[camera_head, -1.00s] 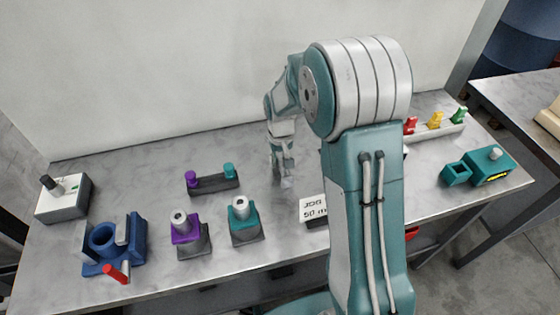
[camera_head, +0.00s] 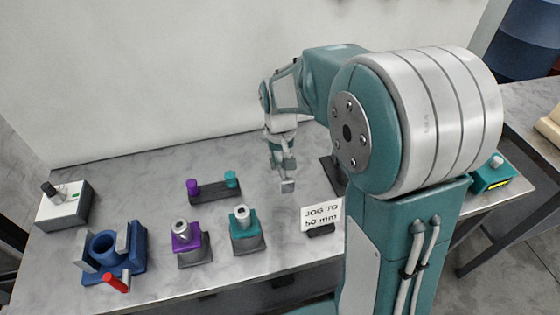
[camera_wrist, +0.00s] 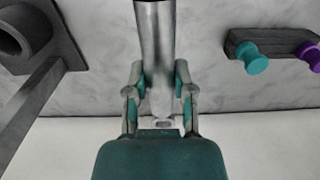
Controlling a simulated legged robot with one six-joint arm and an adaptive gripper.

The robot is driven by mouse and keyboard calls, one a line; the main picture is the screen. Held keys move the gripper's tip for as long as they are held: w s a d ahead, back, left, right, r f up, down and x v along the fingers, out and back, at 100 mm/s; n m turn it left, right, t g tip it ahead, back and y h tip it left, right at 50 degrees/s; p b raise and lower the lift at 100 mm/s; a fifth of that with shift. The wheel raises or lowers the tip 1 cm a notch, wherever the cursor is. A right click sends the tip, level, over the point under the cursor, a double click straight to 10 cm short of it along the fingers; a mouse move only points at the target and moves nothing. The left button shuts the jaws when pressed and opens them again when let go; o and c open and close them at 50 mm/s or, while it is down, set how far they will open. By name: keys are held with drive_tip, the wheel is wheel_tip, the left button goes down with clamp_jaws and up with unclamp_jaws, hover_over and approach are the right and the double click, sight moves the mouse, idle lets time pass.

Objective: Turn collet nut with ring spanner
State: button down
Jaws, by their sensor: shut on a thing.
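My gripper (camera_head: 282,166) hangs above the middle of the table, behind the card. In the wrist view its fingers (camera_wrist: 160,92) are closed around a grey metal bar (camera_wrist: 154,40), which runs out of the top edge; no ring end shows, so I cannot tell for sure that it is the spanner. In the head view a small light-grey end (camera_head: 288,186) shows below the fingers. I cannot tell which part is the collet nut.
A dark bar (camera_head: 212,192) with purple and teal knobs lies left of my gripper. A card (camera_head: 321,214) reads "JOG TO 50 mm". A blue fixture (camera_head: 133,245) and a grey-white box (camera_head: 70,208) stand at left. My arm hides much of the right side.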

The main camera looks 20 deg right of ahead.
sight(288, 183)
drive_tip(key=s+a+r, duration=0.2)
drive_tip(key=s+r, duration=0.2)
drive_tip(key=s, duration=0.4)
drive_tip(key=shift+s+a, duration=0.25)
drive_tip(key=shift+a, duration=0.1)
drive_tip(key=shift+f, duration=0.1)
drive_tip(key=c, duration=1)
unclamp_jaws()
clamp_jaws()
drive_tip(key=shift+s, duration=0.1)
